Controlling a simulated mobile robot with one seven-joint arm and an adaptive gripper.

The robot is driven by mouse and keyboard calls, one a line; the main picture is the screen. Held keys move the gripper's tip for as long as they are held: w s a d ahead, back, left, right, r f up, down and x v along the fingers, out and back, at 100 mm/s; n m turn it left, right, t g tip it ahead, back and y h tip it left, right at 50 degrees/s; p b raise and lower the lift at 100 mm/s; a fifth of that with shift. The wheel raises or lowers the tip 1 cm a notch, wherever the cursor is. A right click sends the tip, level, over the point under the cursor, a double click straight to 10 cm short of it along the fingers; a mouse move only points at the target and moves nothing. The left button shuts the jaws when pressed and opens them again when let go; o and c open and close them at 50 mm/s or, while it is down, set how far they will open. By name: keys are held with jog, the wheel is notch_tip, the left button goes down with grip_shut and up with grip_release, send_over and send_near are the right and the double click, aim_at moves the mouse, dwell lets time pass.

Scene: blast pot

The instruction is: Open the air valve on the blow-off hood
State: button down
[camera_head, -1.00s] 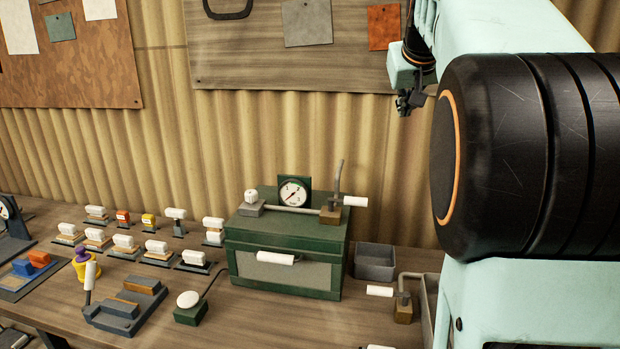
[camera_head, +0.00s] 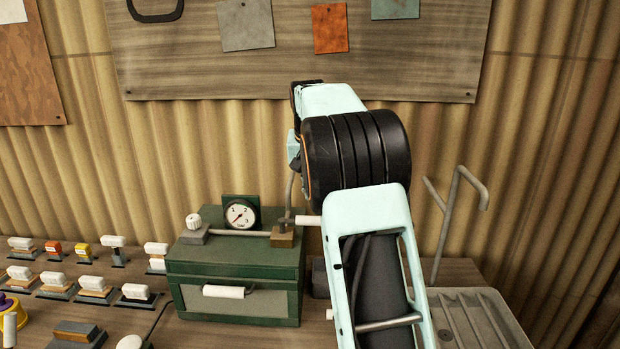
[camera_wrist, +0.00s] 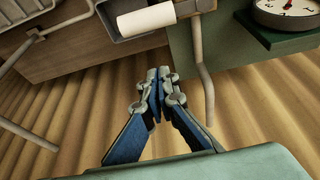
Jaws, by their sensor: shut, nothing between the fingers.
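The blow-off hood is a green box (camera_head: 235,262) on the bench with a white front handle (camera_head: 223,291). On its lid a pipe joins a white knob on a grey block (camera_head: 194,229) to a brown valve block (camera_head: 283,237). The air valve's white lever grip (camera_head: 307,220) points right from that block, partly behind my arm; it looks horizontal. In the wrist view the white grip (camera_wrist: 146,20) lies at the top. My gripper (camera_wrist: 156,74) is shut and empty, apart from the grip in the picture. In the head view my arm hides its fingers.
A round pressure gauge (camera_head: 239,215) stands behind the pipe; it also shows in the wrist view (camera_wrist: 288,10). A bent grey pipe (camera_wrist: 202,65) rises near the grip. A ribbed grey tray (camera_head: 478,318) and a bent rod (camera_head: 448,215) are at right.

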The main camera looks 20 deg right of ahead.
aim_at(300, 224)
jog(key=s+f, duration=0.1)
jog(key=s+a+f, duration=0.1)
jog(key=f, duration=0.1)
jog(key=shift+s+f, duration=0.1)
jog(key=shift+s, duration=0.25)
